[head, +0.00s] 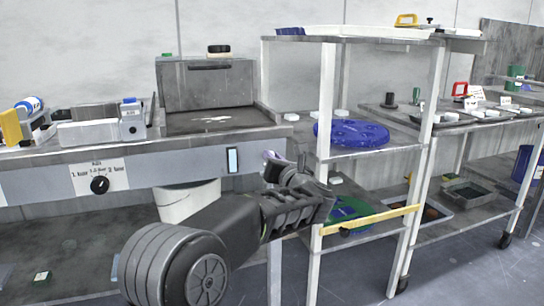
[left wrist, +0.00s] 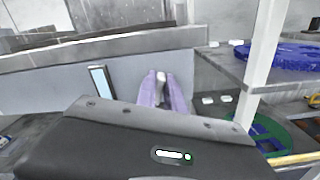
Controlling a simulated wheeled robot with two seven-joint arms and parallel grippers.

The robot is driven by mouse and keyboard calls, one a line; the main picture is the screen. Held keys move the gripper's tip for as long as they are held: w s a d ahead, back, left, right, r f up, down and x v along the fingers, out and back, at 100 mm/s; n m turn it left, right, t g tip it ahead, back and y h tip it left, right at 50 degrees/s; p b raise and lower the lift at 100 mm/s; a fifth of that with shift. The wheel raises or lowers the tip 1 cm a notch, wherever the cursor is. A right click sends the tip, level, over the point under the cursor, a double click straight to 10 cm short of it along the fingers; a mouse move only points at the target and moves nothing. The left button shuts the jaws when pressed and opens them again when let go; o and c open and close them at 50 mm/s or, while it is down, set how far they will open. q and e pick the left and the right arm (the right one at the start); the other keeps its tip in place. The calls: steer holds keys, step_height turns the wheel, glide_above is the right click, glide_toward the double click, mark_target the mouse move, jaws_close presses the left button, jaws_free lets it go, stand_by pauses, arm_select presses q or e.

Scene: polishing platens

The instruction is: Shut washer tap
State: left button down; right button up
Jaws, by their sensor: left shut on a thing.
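My left gripper (head: 272,158) is at the right end of the grey bench front. In the left wrist view its two pale purple fingers (left wrist: 162,92) are shut on a small whitish piece (left wrist: 160,78), which looks like the washer tap's handle. Most of that piece is hidden between the fingers, and its turn angle cannot be told. In the head view the fingers and my wrist hide it. The bench front (head: 200,165) carries a light blue upright window (head: 233,161) just left of the gripper. My right gripper is not in view.
A black dial (head: 99,184) sits on the front panel at left. A white bucket (head: 188,201) is under the bench. To the right, a white-posted shelf (head: 326,110) holds a blue disc (head: 351,133), with a yellow bar (head: 368,219) lower down, close to my gripper.

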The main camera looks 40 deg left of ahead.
arm_select(q)
steer(key=shift+w+d+f+m+p, duration=0.1)
steer(key=shift+f+m+p, duration=0.1)
steer(key=shift+m+p, duration=1.7)
steer(key=shift+w+d+f+m+p, duration=0.15)
steer(key=shift+m+p, duration=0.75)
steer(key=shift+m, duration=1.95)
steer(key=shift+w+f+m+p, duration=0.1)
steer(key=shift+f+m+p, duration=0.15)
steer(key=shift+m+p, duration=1.65)
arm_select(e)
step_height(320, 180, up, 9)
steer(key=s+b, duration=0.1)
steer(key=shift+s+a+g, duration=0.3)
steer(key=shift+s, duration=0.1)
arm_select(q)
steer(key=shift+f+m, duration=0.1)
steer(key=shift+m, duration=0.45)
steer(key=c, duration=1.4)
jaws_free()
steer(key=shift+c, duration=0.2)
steer(key=shift+s+d, duration=0.1)
steer(key=v, duration=0.7)
steer(key=shift+d+p, duration=0.25)
steer(key=shift+p, duration=0.2)
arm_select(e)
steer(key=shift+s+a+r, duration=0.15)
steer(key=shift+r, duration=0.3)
